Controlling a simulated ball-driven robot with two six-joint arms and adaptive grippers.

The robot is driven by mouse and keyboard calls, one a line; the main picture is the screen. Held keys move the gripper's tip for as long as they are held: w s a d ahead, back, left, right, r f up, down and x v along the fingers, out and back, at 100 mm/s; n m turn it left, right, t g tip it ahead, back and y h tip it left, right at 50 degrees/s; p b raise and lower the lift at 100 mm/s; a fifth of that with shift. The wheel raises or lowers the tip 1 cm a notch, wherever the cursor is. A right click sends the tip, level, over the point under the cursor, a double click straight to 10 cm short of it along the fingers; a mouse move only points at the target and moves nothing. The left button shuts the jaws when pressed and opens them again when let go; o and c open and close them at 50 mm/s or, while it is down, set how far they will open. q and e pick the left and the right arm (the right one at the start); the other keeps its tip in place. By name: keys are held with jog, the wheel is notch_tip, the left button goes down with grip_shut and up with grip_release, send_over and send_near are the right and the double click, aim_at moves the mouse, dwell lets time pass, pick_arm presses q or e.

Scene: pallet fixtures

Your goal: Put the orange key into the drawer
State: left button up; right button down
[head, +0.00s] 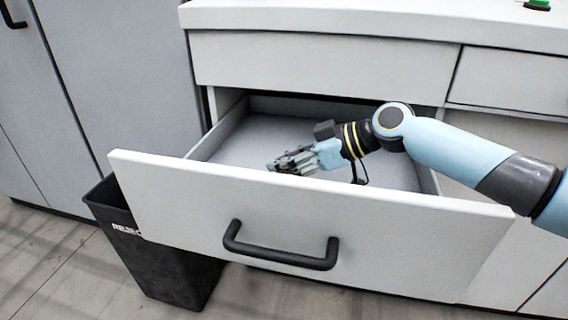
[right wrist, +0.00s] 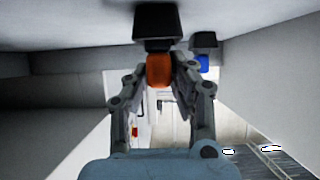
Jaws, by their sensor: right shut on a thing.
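My right gripper (head: 276,167) is inside the open drawer (head: 330,215), behind its front panel. In the right wrist view the gripper (right wrist: 159,78) is shut on the orange key (right wrist: 158,70), whose orange part sits between the fingers. A black block (right wrist: 157,25) shows at the orange part's far end. The key cannot be made out in the head view. The drawer is pulled out and has a black handle (head: 280,258). I cannot tell whether the key touches the drawer floor. My left gripper is not in view.
A small blue item with a black top (right wrist: 203,62) shows beyond the fingers in the right wrist view. A black reject bin (head: 160,260) stands below the drawer's left end. A closed drawer (head: 320,62) and the countertop (head: 370,18) are above. The drawer floor's left part is clear.

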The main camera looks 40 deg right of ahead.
jog(key=c, duration=1.2)
grip_release()
jog(key=shift+o, duration=0.2)
jog(key=shift+r, duration=0.1)
jog(key=p+v, duration=0.4)
jog(key=v, duration=0.8)
